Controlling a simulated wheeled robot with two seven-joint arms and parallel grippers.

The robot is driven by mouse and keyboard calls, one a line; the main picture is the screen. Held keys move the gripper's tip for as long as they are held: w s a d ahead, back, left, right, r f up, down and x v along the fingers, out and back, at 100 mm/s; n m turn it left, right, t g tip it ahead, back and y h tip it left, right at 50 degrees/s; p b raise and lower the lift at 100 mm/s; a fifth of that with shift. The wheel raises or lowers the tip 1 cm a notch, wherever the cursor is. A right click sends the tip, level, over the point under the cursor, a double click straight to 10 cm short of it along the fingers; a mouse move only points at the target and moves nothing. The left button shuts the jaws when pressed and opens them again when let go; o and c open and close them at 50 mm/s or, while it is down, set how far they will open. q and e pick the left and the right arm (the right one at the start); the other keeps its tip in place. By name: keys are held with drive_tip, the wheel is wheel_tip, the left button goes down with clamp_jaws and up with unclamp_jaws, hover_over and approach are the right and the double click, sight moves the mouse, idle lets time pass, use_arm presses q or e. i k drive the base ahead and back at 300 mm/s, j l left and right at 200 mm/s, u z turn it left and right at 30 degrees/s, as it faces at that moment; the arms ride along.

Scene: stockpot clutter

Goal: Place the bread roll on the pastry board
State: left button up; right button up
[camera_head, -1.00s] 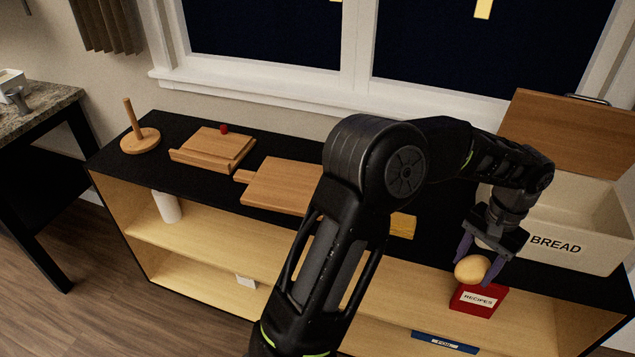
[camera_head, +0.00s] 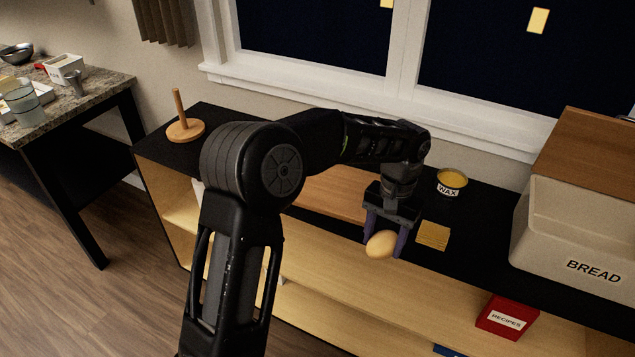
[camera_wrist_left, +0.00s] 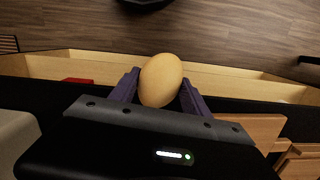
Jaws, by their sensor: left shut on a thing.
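The bread roll (camera_head: 380,244), tan and egg-shaped, is between the purple fingers of my left gripper (camera_head: 385,238), which is shut on it. In the left wrist view the roll (camera_wrist_left: 160,80) sits between both fingers (camera_wrist_left: 158,92). The gripper holds it near the shelf top's front edge. A flat wooden board (camera_head: 332,194) lies behind and left of the gripper, partly hidden by my arm. It also shows in the left wrist view (camera_wrist_left: 262,128), beside part of another wooden board (camera_wrist_left: 302,165). I cannot tell which is the pastry board. My right gripper is out of view.
A yellow sponge-like block (camera_head: 433,236) lies just right of the gripper, with a wax tin (camera_head: 452,181) behind it. A bread bin (camera_head: 570,235) stands at right, a wooden peg stand (camera_head: 185,128) at left. A red recipes box (camera_head: 507,317) is in the shelf below.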

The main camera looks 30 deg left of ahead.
sight(324, 181)
drive_tip(key=i+j, duration=0.3)
drive_tip(key=i, duration=0.15)
drive_tip(key=i+j, duration=0.25)
drive_tip(key=i, duration=0.2)
